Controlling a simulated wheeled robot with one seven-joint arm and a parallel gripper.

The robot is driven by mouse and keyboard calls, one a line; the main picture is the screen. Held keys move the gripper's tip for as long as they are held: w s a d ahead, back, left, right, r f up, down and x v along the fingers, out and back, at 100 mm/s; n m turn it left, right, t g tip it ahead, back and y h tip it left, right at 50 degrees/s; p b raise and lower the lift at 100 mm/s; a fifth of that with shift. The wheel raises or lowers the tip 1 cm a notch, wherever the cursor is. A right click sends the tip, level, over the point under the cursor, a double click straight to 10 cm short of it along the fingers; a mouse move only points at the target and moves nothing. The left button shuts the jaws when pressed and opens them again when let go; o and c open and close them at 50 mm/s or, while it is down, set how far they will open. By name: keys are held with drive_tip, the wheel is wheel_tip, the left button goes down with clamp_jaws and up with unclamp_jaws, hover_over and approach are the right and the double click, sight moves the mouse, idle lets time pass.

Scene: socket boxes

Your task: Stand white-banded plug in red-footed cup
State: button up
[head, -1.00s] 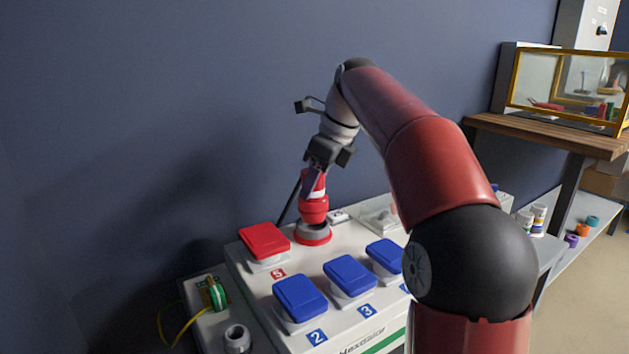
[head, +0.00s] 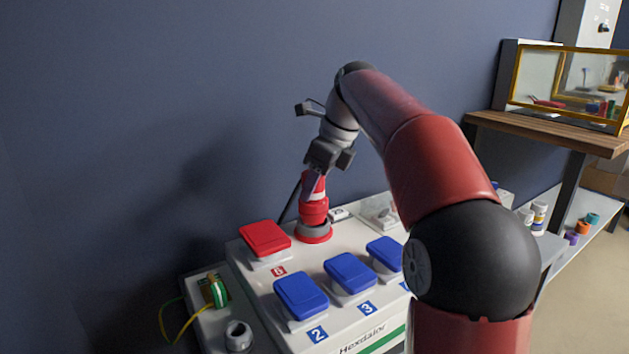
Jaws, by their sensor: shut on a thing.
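The red plug with a white band (head: 314,204) stands upright, its lower end in or on the grey cup with a red foot (head: 314,231) at the back of the white box. My gripper (head: 314,178) is above the cup and shut on the plug's upper part. The fingers partly cover the plug's top. How deep the plug sits inside the cup is hidden.
On the white box (head: 350,318), a red-lidded socket (head: 265,240) is left of the cup, and several blue-lidded sockets, one being the nearest (head: 301,296), are in front. A green-and-yellow wired piece (head: 217,292) lies at lower left. A wooden shelf (head: 545,133) is at right.

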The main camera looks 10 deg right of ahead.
drive_tip(key=shift+f, duration=0.5)
drive_tip(key=shift+f, duration=0.1)
drive_tip(key=shift+f+b, duration=0.45)
drive_tip(key=shift+f, duration=0.05)
drive_tip(key=o, duration=1.1)
drive_tip(key=shift+o, duration=0.2)
drive_tip(key=w+a+r+p+v, duration=0.1)
drive_tip(key=a+p+v, duration=0.1)
drive_tip(key=p+v, duration=0.9)
drive_tip(key=v, duration=0.3)
drive_tip(key=shift+w, duration=0.15)
